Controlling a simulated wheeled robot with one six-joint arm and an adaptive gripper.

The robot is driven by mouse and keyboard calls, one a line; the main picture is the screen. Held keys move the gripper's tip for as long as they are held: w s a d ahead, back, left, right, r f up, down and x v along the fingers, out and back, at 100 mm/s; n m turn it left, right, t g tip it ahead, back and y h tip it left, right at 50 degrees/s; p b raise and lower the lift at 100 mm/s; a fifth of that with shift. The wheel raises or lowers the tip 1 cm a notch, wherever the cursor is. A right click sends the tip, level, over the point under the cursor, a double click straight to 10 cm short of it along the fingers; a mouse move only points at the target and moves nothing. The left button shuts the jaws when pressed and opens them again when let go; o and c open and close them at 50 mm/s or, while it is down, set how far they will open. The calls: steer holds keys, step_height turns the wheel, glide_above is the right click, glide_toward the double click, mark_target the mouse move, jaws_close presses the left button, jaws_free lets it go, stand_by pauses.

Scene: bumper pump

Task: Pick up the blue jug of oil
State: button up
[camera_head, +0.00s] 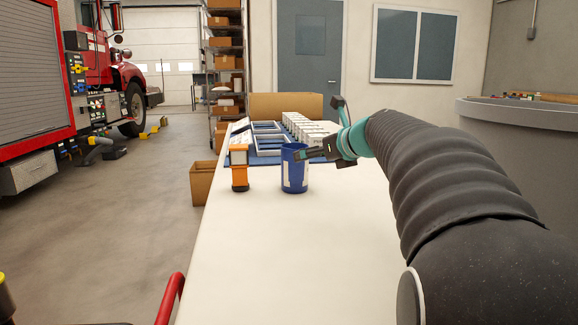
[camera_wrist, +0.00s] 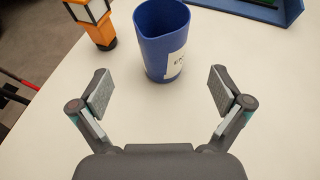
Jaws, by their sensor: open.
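The blue jug (camera_head: 294,172) stands upright on the white table, with a pale label on its side. In the wrist view the jug (camera_wrist: 160,45) is ahead of my gripper (camera_wrist: 160,88), between the lines of the two open fingers but beyond their tips. My gripper (camera_head: 322,154) is open and empty. In the head view it is at the jug's upper right, and one finger overlaps the jug's edge in the picture. Whether it touches cannot be told there; the wrist view shows a gap.
An orange and black lantern-like object (camera_head: 239,170) stands left of the jug. Behind are a blue mat with grey frames (camera_head: 268,138), white boxes (camera_head: 305,127) and a cardboard box (camera_head: 286,106). The white table (camera_head: 270,260) is clear in front. A red fire truck stands at left.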

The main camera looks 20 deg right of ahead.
mark_target(289, 147)
steer(key=x, duration=0.7)
steer(key=shift+w+f+b, duration=0.15)
steer(key=shift+b, duration=0.15)
steer(key=shift+b+x, duration=0.4)
steer(key=shift+x, duration=2.25)
steer(key=shift+d+f, duration=0.1)
steer(key=shift+d, duration=0.05)
steer(key=c, duration=1.3)
steer(key=shift+c, duration=0.2)
step_height(289, 147, up, 5)
steer(key=p, duration=0.5)
steer(key=shift+f, duration=0.15)
steer(key=w+d+r+p, duration=0.5)
steer(key=d+r+p, duration=0.1)
steer(key=d, duration=0.4)
steer(key=shift+w+p, duration=0.4)
steer(key=shift+p, duration=0.25)
